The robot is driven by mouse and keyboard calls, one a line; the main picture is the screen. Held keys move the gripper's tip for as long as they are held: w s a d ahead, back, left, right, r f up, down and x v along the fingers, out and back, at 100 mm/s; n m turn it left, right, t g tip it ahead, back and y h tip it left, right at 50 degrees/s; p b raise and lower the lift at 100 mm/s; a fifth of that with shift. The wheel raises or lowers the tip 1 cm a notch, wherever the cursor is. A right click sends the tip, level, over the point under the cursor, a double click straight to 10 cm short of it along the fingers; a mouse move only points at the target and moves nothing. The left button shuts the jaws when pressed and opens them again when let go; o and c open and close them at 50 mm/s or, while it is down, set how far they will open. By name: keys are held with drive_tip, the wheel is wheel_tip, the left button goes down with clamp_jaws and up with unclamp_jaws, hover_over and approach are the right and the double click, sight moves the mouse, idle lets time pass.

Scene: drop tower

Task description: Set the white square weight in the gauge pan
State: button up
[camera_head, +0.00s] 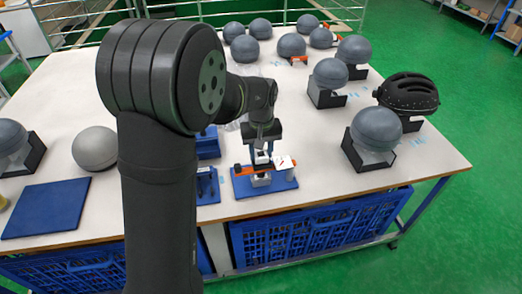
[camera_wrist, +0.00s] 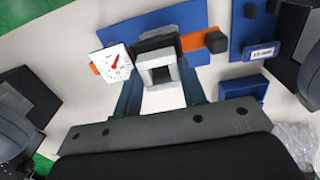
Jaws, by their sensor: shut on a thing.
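The white square weight (camera_wrist: 158,68) is between the two fingers of my gripper (camera_wrist: 158,85) in the wrist view. It looks pale grey-white with a dark hollow in its face, and the fingers are shut on it. In the head view my gripper (camera_head: 262,150) points down over the gauge stand. The gauge has a white dial with a red needle (camera_wrist: 115,62), beside the left finger. A dark block (camera_wrist: 155,39) shows just behind the weight; I cannot tell if it is the pan. Whether the weight touches the pan is hidden.
The gauge stands on a blue plate (camera_head: 285,183) near the table's front edge, with an orange bar (camera_wrist: 193,41) across it. Blue holders (camera_head: 207,187) stand just left. Grey domes on black stands (camera_head: 376,128) occupy the right and back. A blue mat (camera_head: 45,208) lies front left.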

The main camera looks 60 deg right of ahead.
drive_tip(key=shift+f, duration=1)
drive_tip(key=o, duration=0.8)
drive_tip(key=shift+o, duration=0.2)
wheel_tip(320, 180, up, 11)
idle(0.4)
drive_tip(key=shift+f, duration=0.1)
wheel_tip(320, 180, down, 8)
drive_tip(key=shift+f, duration=0.2)
idle(0.5)
